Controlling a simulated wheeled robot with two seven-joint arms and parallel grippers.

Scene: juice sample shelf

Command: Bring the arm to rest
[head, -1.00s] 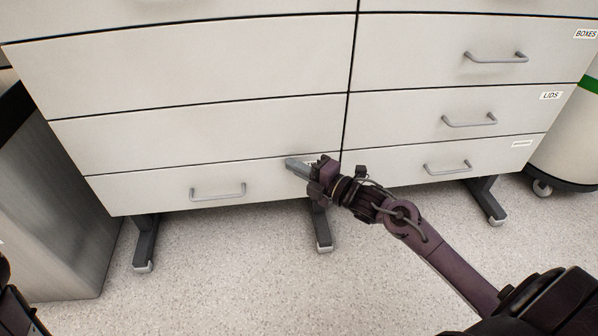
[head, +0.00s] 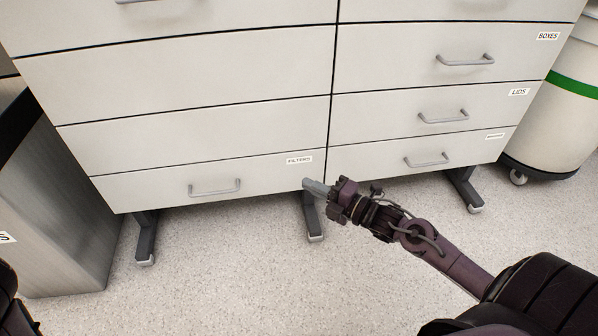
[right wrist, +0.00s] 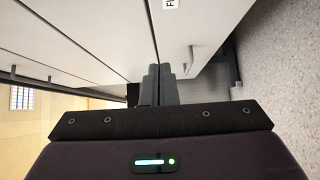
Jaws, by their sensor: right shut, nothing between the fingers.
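My right gripper (head: 317,187) is in front of the lower part of a white drawer cabinet (head: 190,130), near the seam between its two columns. Its fingers are together with nothing between them. The right wrist view also shows the grey fingertips of the right gripper (right wrist: 160,84) side by side, with the cabinet front (right wrist: 100,35) beyond them. The right arm (head: 450,260) reaches in from the lower right. My left gripper is not in view; only a dark part of my body shows at the lower left edge.
The drawers in view look closed. The bottom left drawer has a handle (head: 215,188) and a FILTERS label (head: 299,160). A grey metal bin (head: 65,200) stands at the left. A white bin with a green band (head: 570,90) stands at the right. The speckled floor (head: 230,280) in front is clear.

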